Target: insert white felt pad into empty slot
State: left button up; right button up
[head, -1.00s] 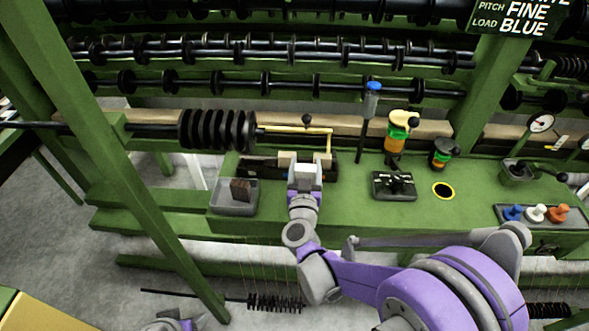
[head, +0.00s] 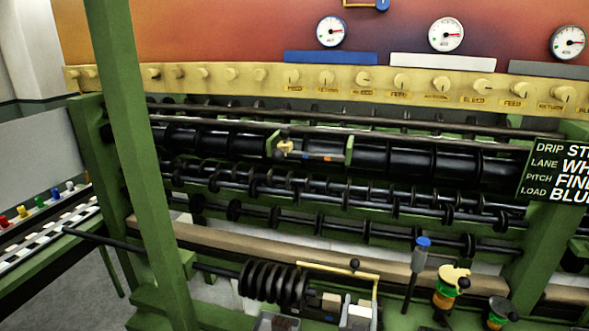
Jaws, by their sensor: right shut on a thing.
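My right gripper (head: 346,302) is at the bottom edge, below a thin yellow rail (head: 338,270) and right of a stack of black discs (head: 272,285). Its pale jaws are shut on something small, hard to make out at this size. I cannot pick out the white felt pad for certain; it may be what the jaws hold. The empty slot is not clear to see; the area around the jaws is dark and partly covered by the gripper. My left gripper is out of view.
A grey tray (head: 276,322) is cut off at the bottom edge. A green post (head: 138,160) crosses the left side. Black rollers and gauges fill the back.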

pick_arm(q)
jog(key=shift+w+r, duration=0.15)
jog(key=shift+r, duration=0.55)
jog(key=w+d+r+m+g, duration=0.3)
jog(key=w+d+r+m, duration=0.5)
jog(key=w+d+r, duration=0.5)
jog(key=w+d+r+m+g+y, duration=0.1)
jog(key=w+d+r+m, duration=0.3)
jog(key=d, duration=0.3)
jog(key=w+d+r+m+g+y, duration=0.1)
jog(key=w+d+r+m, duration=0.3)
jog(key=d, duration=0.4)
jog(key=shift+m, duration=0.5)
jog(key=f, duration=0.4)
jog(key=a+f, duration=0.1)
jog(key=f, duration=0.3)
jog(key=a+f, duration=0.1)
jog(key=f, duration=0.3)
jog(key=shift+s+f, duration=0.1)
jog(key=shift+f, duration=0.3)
pick_arm(e)
jog(key=s+a+r+n+y, duration=0.3)
jog(key=s+a+n+y, duration=0.1)
jog(key=a+y, duration=0.3)
jog(key=a, duration=0.2)
jog(key=shift+s+a+n+t, duration=0.3)
jog(key=shift+t, duration=0.1)
